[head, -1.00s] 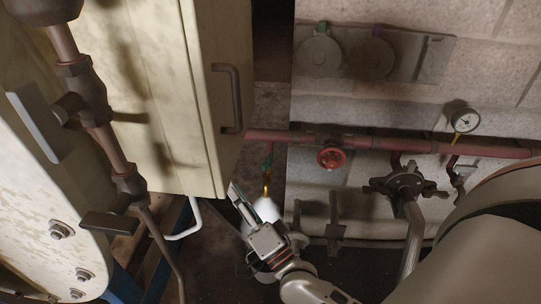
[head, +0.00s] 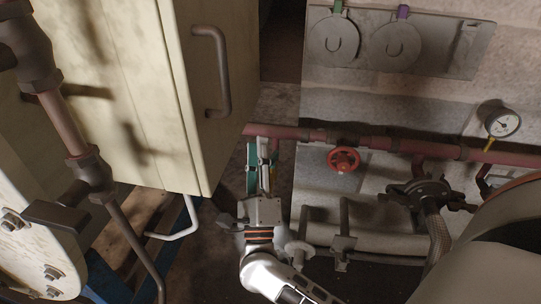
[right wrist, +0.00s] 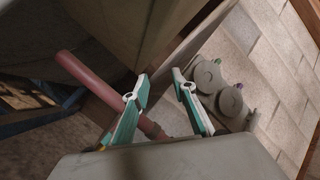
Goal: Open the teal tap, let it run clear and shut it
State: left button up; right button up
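My right gripper (head: 262,148) is raised in front of the red pipe (head: 320,134), just right of the cream cabinet's lower corner. In the right wrist view its two teal-padded fingers (right wrist: 159,78) are apart, with nothing held between them. The red pipe (right wrist: 90,80) runs behind them there. I cannot pick out the teal tap now: the gripper covers its place below the pipe in the head view, and the teal there looks like finger pads. Whether the tap is touched, open or shut cannot be seen. My left gripper is not in view.
The cream cabinet (head: 150,90) with a dark handle (head: 222,70) stands close on the left. A red handwheel (head: 343,159) sits right of the gripper, with a gauge (head: 502,123) further right. Brown pipework (head: 70,125) crosses the left foreground.

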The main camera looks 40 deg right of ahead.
aim_at(272, 160)
jog(key=w+d+f+m+g+h+b, duration=0.1)
jog(key=w+d+f+m+g, duration=0.1)
jog(key=f+m+g, duration=0.2)
jog(key=w+d+f+m+g+b, duration=0.2)
jog(key=f+m+g, duration=0.2)
jog(key=m, duration=0.4)
jog(key=w+d+f+m+g+h+b, duration=0.1)
jog(key=d+f+m+g, duration=0.2)
jog(key=f+m+g, duration=0.1)
jog(key=shift+w+d+f+m+g+h+b, duration=0.1)
jog(key=shift+w+f+m+g+h+b, duration=0.3)
jog(key=shift+m, duration=0.5)
jog(key=shift+w+f, duration=0.15)
jog(key=shift+f, duration=0.15)
jog(key=shift+w+d+m+g, duration=0.1)
jog(key=shift+m+g, duration=0.2)
jog(key=shift+m, duration=0.1)
jog(key=b+x, duration=0.1)
jog(key=x, duration=0.5)
jog(key=shift+w+d+f, duration=0.1)
jog(key=shift+d+f, duration=0.05)
jog(key=shift+d, duration=0.1)
jog(key=shift+w+d, duration=0.2)
jog(key=shift+d, duration=0.25)
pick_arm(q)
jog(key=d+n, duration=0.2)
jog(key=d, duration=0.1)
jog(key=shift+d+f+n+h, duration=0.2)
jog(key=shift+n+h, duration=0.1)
